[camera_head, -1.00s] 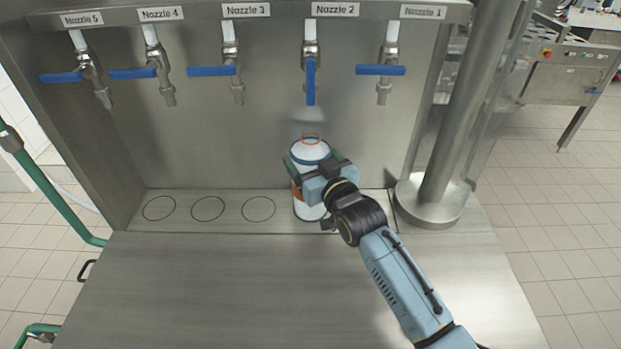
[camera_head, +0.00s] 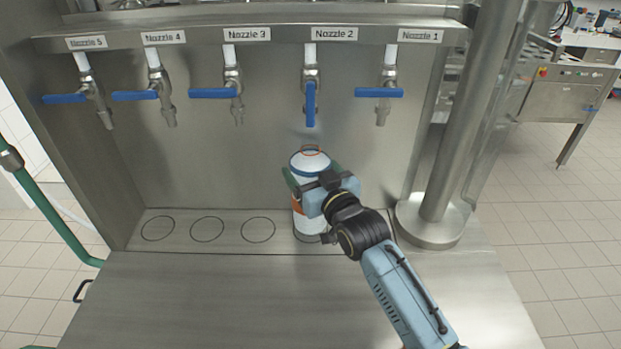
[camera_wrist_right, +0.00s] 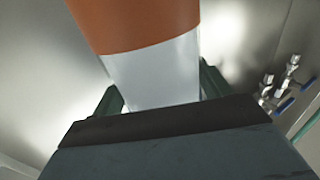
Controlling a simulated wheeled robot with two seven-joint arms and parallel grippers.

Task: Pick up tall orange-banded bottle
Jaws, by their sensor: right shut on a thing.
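The tall white bottle with an orange band (camera_head: 297,207) is upright at the marked spot below Nozzle 2. It has a blue ring near its top and an orange rim. My right gripper (camera_head: 312,180) is shut on the bottle, with its green fingers on either side. Part of a dark circle shows beneath the bottle, which looks slightly raised. In the right wrist view the bottle's orange band and pale lower body (camera_wrist_right: 152,75) rise between the fingers. My left gripper is in no view.
Several nozzles with blue handles hang above; the Nozzle 2 handle (camera_head: 311,104) points down, the others sideways. Empty circles (camera_head: 258,230) lie left of the bottle. A steel column (camera_head: 455,130) stands to the right. The front counter (camera_head: 200,300) is clear.

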